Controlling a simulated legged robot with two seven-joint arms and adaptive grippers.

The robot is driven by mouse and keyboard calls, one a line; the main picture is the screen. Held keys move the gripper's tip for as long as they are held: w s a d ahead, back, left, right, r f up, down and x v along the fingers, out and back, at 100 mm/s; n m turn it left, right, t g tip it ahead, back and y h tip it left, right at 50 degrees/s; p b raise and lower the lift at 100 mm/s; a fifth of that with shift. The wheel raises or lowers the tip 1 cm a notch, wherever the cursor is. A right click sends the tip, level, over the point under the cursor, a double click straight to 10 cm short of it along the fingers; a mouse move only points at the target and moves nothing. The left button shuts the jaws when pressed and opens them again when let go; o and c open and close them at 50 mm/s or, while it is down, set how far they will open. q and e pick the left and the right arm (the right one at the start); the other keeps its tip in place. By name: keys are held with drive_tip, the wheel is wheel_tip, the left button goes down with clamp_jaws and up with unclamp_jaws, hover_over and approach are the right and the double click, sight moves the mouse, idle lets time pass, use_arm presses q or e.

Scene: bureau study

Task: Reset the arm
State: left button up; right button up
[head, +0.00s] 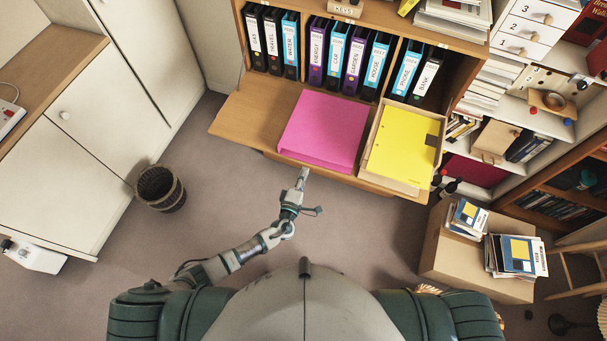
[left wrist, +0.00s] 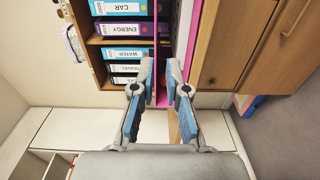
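My left arm reaches forward in the head view. Its gripper (head: 303,174) is just in front of the bureau's open wooden flap (head: 245,118), near the front edge of a pink folder (head: 323,130) lying there. In the left wrist view the two fingers of the left gripper (left wrist: 160,82) stand apart with a narrow gap between their tips. The pink edge (left wrist: 191,45) shows beyond them, and I see nothing clearly gripped. My right gripper is not in view.
A tray with yellow folders (head: 402,145) sits right of the pink folder. Labelled binders (head: 337,55) stand behind. A wicker basket (head: 160,188) is on the floor at left, and a cardboard box (head: 455,255) with books is at right. Floor between them is clear.

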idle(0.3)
use_arm(q)
drive_tip(key=s+a+f+n+g+y, duration=0.1)
drive_tip(key=a+f+n+g+y, duration=0.1)
drive_tip(key=a+f+n, duration=0.35)
drive_tip(key=s+a+f+n+g+y, duration=0.2)
drive_tip(key=a+f+n, duration=0.1)
drive_tip(key=f+n, duration=0.4)
drive_tip(key=s+a+f+n+g+y, duration=0.1)
drive_tip(key=s+a+f+n+g, duration=0.25)
drive_tip(key=s+f+n, duration=0.35)
drive_tip(key=s+a+f+n+g+y, duration=0.1)
drive_tip(key=s+a+f+n+g, duration=0.1)
drive_tip(key=s+a+f+n, duration=0.5)
drive_tip(key=s+a+f+n+g, duration=0.1)
drive_tip(key=s+f+n, duration=0.3)
drive_tip(key=s+n, duration=0.5)
drive_tip(key=s+a+f+n+g, duration=0.2)
drive_tip(key=s+f+n, duration=0.3)
drive_tip(key=s+n, duration=0.5)
drive_tip(key=s+a+f+n+g, duration=0.1)
drive_tip(key=s+f+n+g, duration=0.2)
drive_tip(key=s+n, duration=0.6)
drive_tip(key=shift+s+a+f+n+g, duration=0.3)
drive_tip(key=shift+s+f+n+g, duration=0.05)
drive_tip(key=shift+s+f, duration=0.55)
